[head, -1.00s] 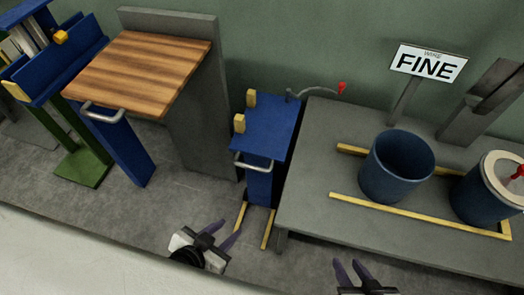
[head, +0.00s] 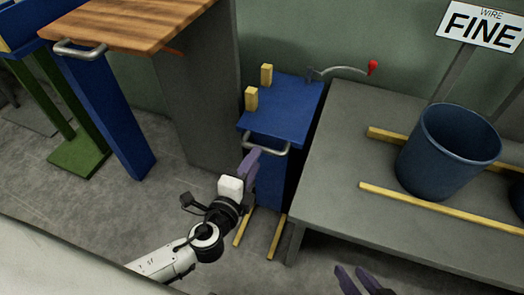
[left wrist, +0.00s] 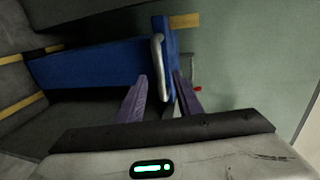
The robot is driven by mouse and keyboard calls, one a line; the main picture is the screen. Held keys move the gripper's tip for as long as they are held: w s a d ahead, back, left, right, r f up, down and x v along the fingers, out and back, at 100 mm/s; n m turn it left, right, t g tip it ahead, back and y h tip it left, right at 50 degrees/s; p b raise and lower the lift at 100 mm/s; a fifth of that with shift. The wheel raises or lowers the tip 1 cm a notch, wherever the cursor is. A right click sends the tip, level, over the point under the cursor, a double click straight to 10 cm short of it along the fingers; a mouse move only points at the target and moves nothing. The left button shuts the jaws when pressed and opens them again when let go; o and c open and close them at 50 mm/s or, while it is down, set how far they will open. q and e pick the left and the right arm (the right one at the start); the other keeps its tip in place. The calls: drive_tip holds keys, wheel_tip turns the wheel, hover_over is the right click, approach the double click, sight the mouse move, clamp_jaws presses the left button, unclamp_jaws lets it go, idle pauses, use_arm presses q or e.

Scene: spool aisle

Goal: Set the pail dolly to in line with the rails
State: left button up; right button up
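The pail dolly (head: 285,108) is a blue stand with a flat top, two yellow blocks on its left side and a grey bar handle (head: 264,147) at its front. It stands at the left end of the grey bench, close to it. Two yellow rails (head: 420,206) lie on the bench. My left gripper (head: 250,160) is at the handle. In the left wrist view its fingers are apart, with the handle (left wrist: 160,65) between their tips; contact cannot be told. My right gripper (head: 357,277) is open and empty, low in front of the bench.
A blue pail (head: 447,155) stands on the bench (head: 345,140) by the rails. A FINE sign (head: 481,26) stands behind. A red-knobbed lever (head: 372,68) is behind the dolly. A wood-topped blue table (head: 140,18) is at left. Yellow floor strips (head: 277,236) lie below the dolly.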

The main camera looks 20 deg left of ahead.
sight(278, 152)
use_arm(q)
drive_tip(key=b+x, duration=0.1)
drive_tip(key=x, duration=0.5)
drive_tip(key=shift+w+f, duration=0.1)
drive_tip(key=shift+w, duration=0.2)
clamp_jaws()
